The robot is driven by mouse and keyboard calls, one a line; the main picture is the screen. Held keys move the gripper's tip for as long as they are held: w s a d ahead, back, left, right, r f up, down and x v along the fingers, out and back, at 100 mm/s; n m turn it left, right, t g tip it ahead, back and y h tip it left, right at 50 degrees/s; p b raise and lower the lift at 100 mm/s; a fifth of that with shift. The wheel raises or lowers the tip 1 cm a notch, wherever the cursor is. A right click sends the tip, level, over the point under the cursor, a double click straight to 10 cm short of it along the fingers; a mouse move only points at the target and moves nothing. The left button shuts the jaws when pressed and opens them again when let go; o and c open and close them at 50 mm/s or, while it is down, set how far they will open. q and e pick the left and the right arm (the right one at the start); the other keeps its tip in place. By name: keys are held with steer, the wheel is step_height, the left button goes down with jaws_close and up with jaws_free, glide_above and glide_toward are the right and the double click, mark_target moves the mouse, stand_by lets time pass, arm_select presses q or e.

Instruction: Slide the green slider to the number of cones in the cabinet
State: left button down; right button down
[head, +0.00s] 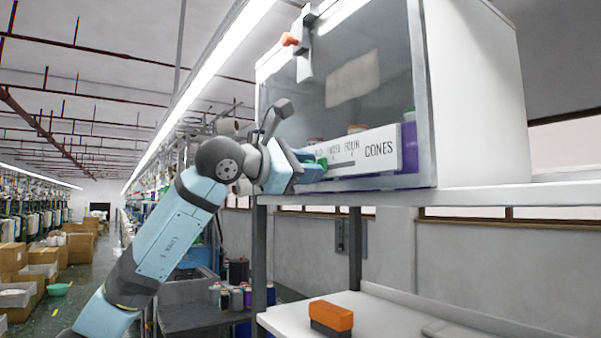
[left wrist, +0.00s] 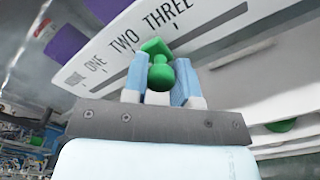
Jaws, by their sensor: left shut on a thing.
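The glass-fronted cabinet (head: 432,90) stands on a white shelf. Its white scale board (head: 347,150) ends in the word CONES. Cone tops (head: 357,128) and purple cone parts (head: 410,150) show behind the glass; the board hides much of them, so their count is unclear. In the left wrist view, two purple shapes (left wrist: 66,42) show above the scale. The green slider (left wrist: 160,74) has a round knob, and its plate sits below the scale words, around TWO and THREE. My left gripper (left wrist: 160,88) is shut on the knob. My right gripper is not in view.
An orange latch handle (head: 290,39) is at the cabinet's top left. The shelf (head: 480,196) runs right, below the cabinet. An orange and dark block (head: 331,317) lies on the white table (head: 385,318) below. Cardboard boxes (head: 80,245) line the left aisle.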

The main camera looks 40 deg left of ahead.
mark_target(334, 167)
arm_select(q)
steer(key=d, duration=0.1)
steer(key=s+d, duration=0.1)
steer(key=shift+d, duration=0.4)
steer(key=shift+a, duration=0.1)
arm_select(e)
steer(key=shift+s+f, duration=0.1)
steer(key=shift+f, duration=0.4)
arm_select(q)
steer(key=c, duration=0.9)
jaws_free()
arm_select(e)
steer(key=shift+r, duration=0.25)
arm_select(q)
steer(key=b+v, duration=0.3)
steer(key=v, duration=1.1)
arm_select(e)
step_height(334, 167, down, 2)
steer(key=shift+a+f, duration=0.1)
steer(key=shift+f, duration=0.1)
